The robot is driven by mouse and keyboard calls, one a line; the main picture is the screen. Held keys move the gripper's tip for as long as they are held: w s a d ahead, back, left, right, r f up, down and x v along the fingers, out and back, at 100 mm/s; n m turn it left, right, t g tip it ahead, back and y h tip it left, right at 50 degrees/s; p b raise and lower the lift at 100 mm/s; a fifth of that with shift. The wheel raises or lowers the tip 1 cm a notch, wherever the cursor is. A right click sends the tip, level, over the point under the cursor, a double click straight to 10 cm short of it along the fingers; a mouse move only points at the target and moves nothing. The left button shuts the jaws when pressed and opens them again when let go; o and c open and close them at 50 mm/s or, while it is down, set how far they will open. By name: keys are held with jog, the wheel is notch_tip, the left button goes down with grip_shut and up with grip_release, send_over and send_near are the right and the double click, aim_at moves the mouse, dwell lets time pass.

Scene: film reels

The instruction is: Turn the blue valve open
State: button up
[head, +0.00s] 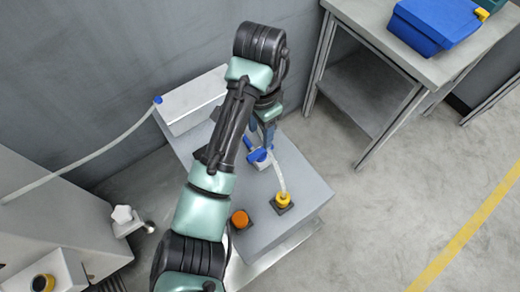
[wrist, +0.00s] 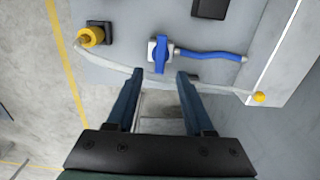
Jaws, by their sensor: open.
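The blue valve handle (wrist: 160,54) sits on a small pale valve body, with a blue hose running from it to the right in the wrist view. The handle lies upright in that picture. In the head view the blue valve (head: 258,155) is on top of the grey cabinet, partly hidden by my arm. My gripper (wrist: 158,76) is open and empty. Its two dark blue fingers point toward the valve, one to each side of the handle's line, with the handle just past the tips. No contact shows. My gripper in the head view (head: 268,136) is above the valve.
A yellow knob (head: 284,199) and an orange knob (head: 240,219) stand on the cabinet top (head: 302,190). A pale hose (wrist: 108,66) crosses near the valve. A grey wall is behind. A table (head: 366,18) with a blue box (head: 432,25) stands at the upper right.

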aim_at(260, 151)
notch_tip(260, 151, down, 6)
jog(key=b, duration=0.3)
jog(key=shift+f, duration=1.05)
grip_shut()
